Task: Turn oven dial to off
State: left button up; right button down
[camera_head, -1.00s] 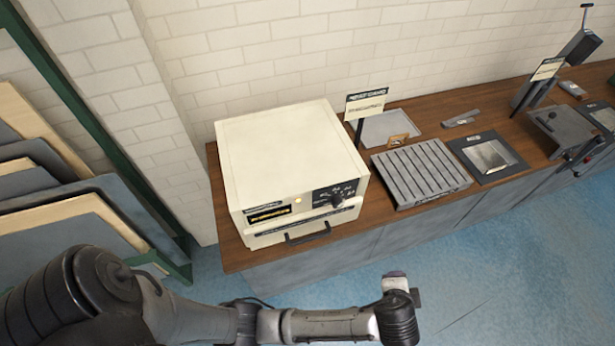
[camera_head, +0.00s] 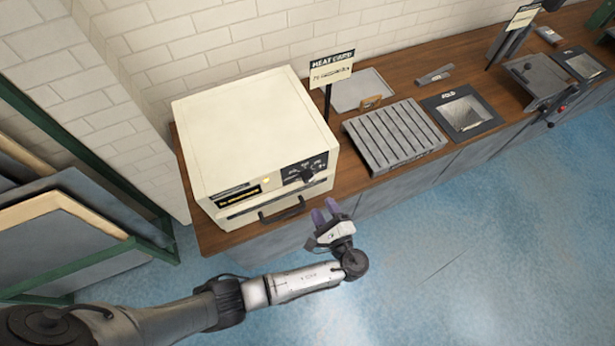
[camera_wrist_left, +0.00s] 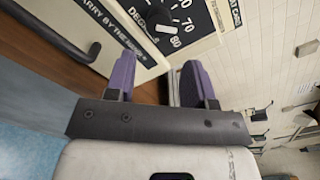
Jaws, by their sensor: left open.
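The oven (camera_head: 255,130) is a cream box on the wooden counter. Its black dial (camera_head: 308,175) sits on a dark panel at the right of its front, beside a small yellow light. My left gripper (camera_head: 325,208) is open and empty, just in front of and below the dial, apart from it. In the left wrist view, the purple fingers of the left gripper (camera_wrist_left: 158,68) point toward the oven front. The numbered dial panel (camera_wrist_left: 185,18) shows beyond them at the top, with 70 and 80 readable. The dial's exact setting is unclear. My right gripper is out of view.
The oven's dark door handle (camera_head: 282,209) juts out below, left of my gripper. A sign (camera_head: 332,70) stands behind the oven's right side. A ribbed grey rack (camera_head: 395,137) lies to the right. The blue floor in front is clear.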

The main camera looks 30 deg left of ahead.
aim_at(308, 181)
pick_arm(q)
jog(key=p+x, duration=0.1)
jog(key=x, duration=0.9)
jog(key=shift+w+a, duration=0.25)
jog(key=shift+a, duration=0.05)
jog(key=shift+c, duration=0.4)
jog(key=c, duration=0.6)
jog(key=shift+o, duration=0.2)
jog(key=shift+f+n+b, duration=0.25)
jog(key=shift+n+b, duration=1.15)
jog(key=shift+n, duration=0.2)
jog(key=shift+n+b, duration=1.55)
jog(key=shift+n, duration=0.35)
jog(key=shift+r, duration=0.1)
jog(key=o, duration=0.6)
jog(key=shift+o, duration=0.2)
